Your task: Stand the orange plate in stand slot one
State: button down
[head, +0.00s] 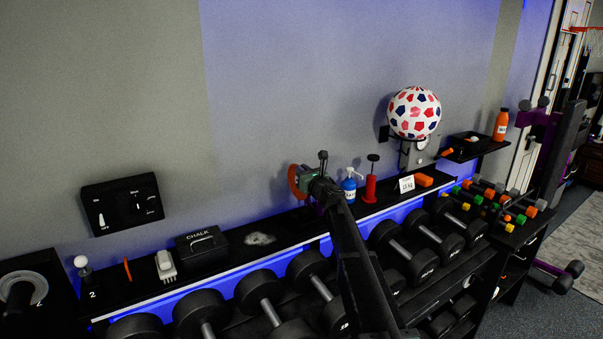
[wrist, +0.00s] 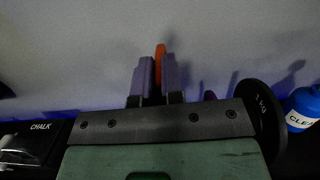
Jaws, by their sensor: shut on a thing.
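The orange plate (head: 294,181) is a disc held up above the long black shelf, close to the wall. In the wrist view the plate (wrist: 160,52) shows as a narrow orange strip between the two grey-purple fingers. My gripper (head: 303,183) is shut on it; the fingers also show in the wrist view (wrist: 158,76). A black disc marked 1 KG (wrist: 262,112) stands at the right in the wrist view. I cannot make out the stand or slot one; my gripper and arm cover part of the shelf below the plate.
A blue bottle (head: 348,186) and a red pump-like item (head: 370,187) stand right of my gripper. The chalk box (head: 202,248), white device (head: 166,265) and thin upright orange piece (head: 127,268) are left. Dumbbells (head: 258,291) fill the rack below.

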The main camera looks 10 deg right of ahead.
aim_at(302, 196)
jog(key=shift+f+b, duration=4.75)
jog(key=shift+f, duration=0.1)
jog(key=c, duration=1.2)
grip_release()
jog(key=shift+r, duration=0.1)
jog(key=shift+o, duration=0.2)
jog(key=b+v, duration=0.1)
jog(key=v, duration=1)
jog(key=shift+w, duration=0.1)
